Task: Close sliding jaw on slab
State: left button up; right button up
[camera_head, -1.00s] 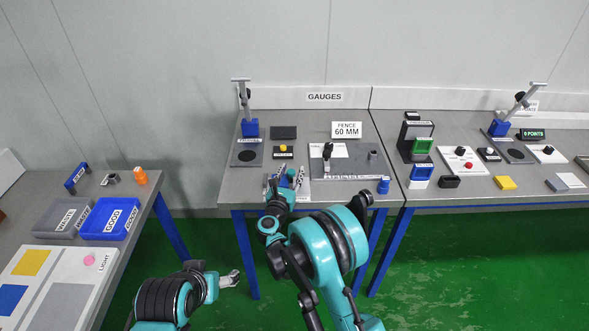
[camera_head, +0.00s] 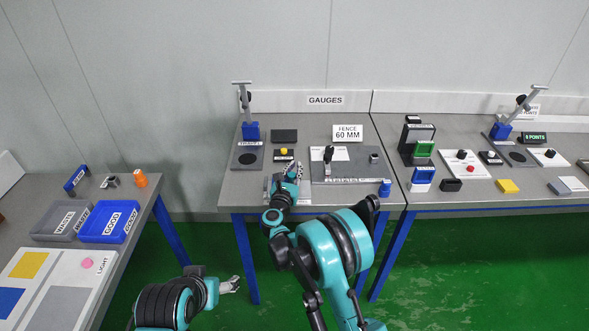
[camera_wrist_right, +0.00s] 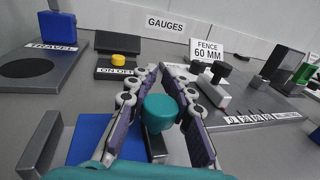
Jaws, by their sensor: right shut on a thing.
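In the right wrist view a teal knob (camera_wrist_right: 160,111) sits between the fingers of my right gripper (camera_wrist_right: 163,85), which is shut on it. A dark block, which looks like the sliding jaw (camera_wrist_right: 155,146), is just under the knob. A flat blue slab (camera_wrist_right: 90,136) lies left of it, next to an upright grey fixed jaw (camera_wrist_right: 40,145). My fingers hide whether the sliding jaw touches the slab. In the head view my right gripper (camera_head: 293,170) covers most of this fixture on the middle table. My left gripper (camera_head: 230,285) hangs apart, low left; its opening is unclear.
The TRAVEL stand (camera_head: 248,154) and a yellow on/off button (camera_head: 284,151) stand behind left. The fence plate (camera_head: 340,175) with a black-handled clamp lies to the right, beside a small blue object (camera_head: 385,188). Green floor shows in front of the table.

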jog(key=shift+b, duration=0.3)
jog(key=shift+c, duration=0.2)
jog(key=o, duration=0.9)
jog(key=shift+o, duration=0.2)
jog(key=v, duration=1.2)
